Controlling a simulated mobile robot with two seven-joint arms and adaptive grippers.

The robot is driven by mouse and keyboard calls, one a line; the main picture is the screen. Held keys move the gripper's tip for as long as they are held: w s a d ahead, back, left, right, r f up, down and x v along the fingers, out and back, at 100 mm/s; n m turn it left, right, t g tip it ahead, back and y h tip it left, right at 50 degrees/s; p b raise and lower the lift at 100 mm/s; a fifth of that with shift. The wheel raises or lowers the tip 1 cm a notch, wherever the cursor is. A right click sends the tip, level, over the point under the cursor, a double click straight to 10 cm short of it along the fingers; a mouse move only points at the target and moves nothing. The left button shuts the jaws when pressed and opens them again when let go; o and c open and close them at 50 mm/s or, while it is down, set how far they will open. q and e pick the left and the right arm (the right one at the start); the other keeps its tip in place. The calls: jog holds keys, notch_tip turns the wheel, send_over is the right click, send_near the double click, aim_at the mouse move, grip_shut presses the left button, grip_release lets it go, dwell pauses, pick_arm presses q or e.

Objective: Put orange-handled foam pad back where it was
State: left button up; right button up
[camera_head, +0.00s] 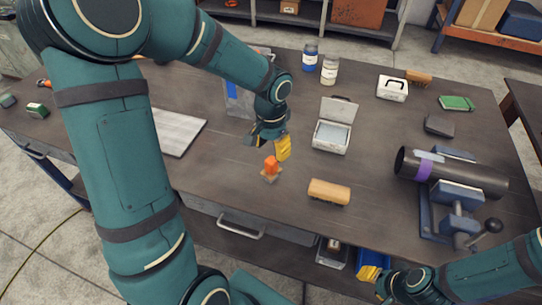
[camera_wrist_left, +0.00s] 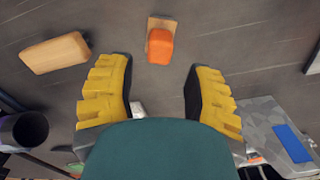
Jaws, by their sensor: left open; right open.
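The orange-handled foam pad (camera_head: 271,168) sits on the dark table in front of the open tin, its orange grip on top of a small tan base. In the left wrist view, the foam pad (camera_wrist_left: 160,46) lies beyond and between my two yellow fingertips, apart from both. My left gripper (camera_head: 272,143) is open and empty, just behind the pad in the head view; its fingers also show in the left wrist view (camera_wrist_left: 158,72). My right gripper (camera_head: 386,288) is open at the table's front right edge, partly hidden by its own wrist.
A wooden block (camera_head: 329,192) lies right of the pad. An open white tin (camera_head: 332,136) stands behind it. A black pipe (camera_head: 470,176) sits in a blue vise (camera_head: 456,196) at right. A pale metal plate (camera_head: 180,131) lies left. Jars (camera_head: 329,70) stand at the back.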

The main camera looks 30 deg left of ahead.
pick_arm(q)
jog(key=shift+r+p, duration=0.35)
jog(key=shift+r, duration=1.95)
